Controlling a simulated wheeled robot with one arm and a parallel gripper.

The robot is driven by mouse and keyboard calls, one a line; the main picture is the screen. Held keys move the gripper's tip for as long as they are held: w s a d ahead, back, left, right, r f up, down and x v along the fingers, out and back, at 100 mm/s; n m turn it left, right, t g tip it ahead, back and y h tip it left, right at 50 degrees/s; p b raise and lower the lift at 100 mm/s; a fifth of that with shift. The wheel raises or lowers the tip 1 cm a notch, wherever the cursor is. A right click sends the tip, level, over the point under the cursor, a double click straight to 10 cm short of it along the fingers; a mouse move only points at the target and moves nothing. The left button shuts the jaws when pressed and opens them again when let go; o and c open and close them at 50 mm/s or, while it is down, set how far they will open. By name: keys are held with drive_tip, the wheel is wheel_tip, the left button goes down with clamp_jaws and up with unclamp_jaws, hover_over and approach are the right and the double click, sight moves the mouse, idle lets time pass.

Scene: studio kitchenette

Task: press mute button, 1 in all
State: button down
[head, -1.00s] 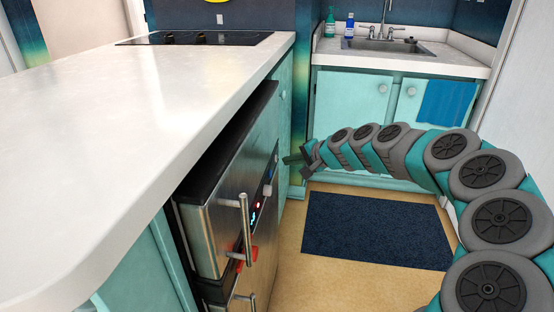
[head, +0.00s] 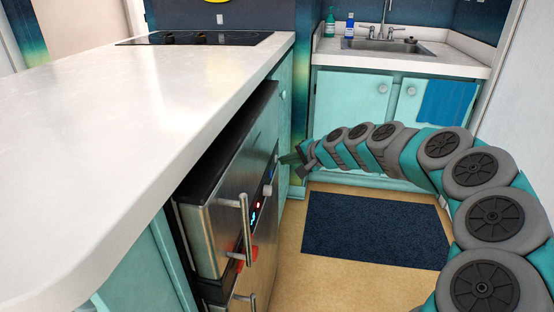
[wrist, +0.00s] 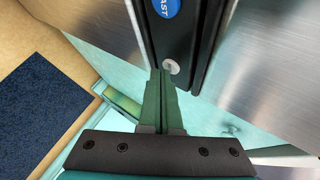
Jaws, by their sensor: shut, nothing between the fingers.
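A small round pale button (wrist: 170,66) sits on the black panel strip (wrist: 176,38) of a stainless appliance, just below a blue label (wrist: 165,8) reading "AST" in part. I cannot read any mute marking on it. My gripper (wrist: 164,73) is shut and empty, its green fingertips right at the lower edge of the button in the wrist view. I cannot tell whether they touch it. In the head view my gripper (head: 287,159) is at the far end of the appliance (head: 212,242), beside its front panel; the button is not clear there.
The appliance has a lit display (head: 254,213), a pale knob (head: 267,190) and a bar handle (head: 246,228). The white countertop (head: 130,130) overhangs it. A dark blue mat (head: 375,228) lies on open floor. The sink (head: 388,46) is behind.

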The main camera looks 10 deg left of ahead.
drive_tip(key=shift+a, duration=0.25)
drive_tip(key=shift+d, duration=0.1)
idle(0.4)
drive_tip(key=shift+d, duration=0.65)
drive_tip(key=d+b, duration=0.2)
drive_tip(key=d, duration=0.3)
drive_tip(key=shift+s, duration=0.15)
idle(0.6)
